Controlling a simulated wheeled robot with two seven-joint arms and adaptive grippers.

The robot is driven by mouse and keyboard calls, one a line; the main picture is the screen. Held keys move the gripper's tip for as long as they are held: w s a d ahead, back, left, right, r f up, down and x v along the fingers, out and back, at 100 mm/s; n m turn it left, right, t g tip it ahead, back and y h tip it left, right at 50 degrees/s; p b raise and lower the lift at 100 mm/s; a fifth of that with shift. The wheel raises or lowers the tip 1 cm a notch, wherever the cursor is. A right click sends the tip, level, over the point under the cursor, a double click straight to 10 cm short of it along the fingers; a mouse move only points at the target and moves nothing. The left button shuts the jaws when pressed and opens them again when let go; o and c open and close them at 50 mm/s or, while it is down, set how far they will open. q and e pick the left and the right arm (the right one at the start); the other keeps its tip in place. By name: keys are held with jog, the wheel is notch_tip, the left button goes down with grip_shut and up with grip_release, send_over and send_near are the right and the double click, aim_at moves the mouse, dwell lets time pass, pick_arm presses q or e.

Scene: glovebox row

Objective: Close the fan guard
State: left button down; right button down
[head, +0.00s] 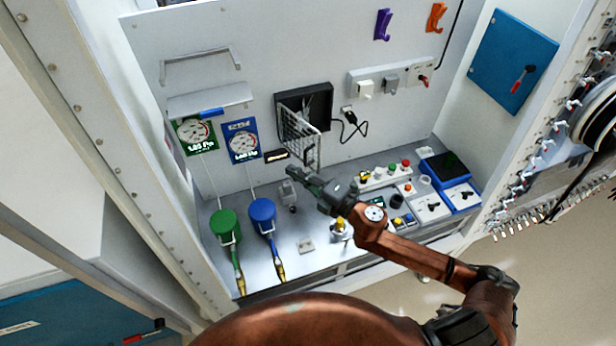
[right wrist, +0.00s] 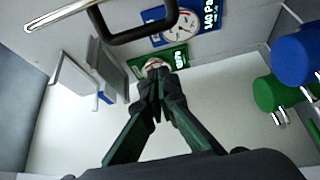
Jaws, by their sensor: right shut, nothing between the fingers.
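The fan guard (head: 298,138) is a pale wire grid in the head view. It stands swung out from the black square fan housing (head: 318,104) on the back wall, at an angle to it. My right gripper (head: 291,171) is just below and left of the guard's lower edge; I cannot tell whether they touch. In the right wrist view its green-grey fingers (right wrist: 157,92) are together and hold nothing. A dark curved bar (right wrist: 135,32) crosses the top of that view; I cannot tell what it belongs to. My left gripper is not in view.
A green gauge (head: 197,137) and a blue gauge (head: 241,141) hang left of the guard. A green cylinder (head: 225,226) and a blue cylinder (head: 263,213) stand on the bench. Several small devices crowd the bench's right side, with a blue-based unit (head: 450,177) farthest right.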

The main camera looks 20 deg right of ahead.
jog(key=d, duration=0.2)
jog(key=w+d, duration=0.1)
jog(key=shift+d+f, duration=0.1)
jog(key=shift+d, duration=0.3)
jog(key=shift+d, duration=0.1)
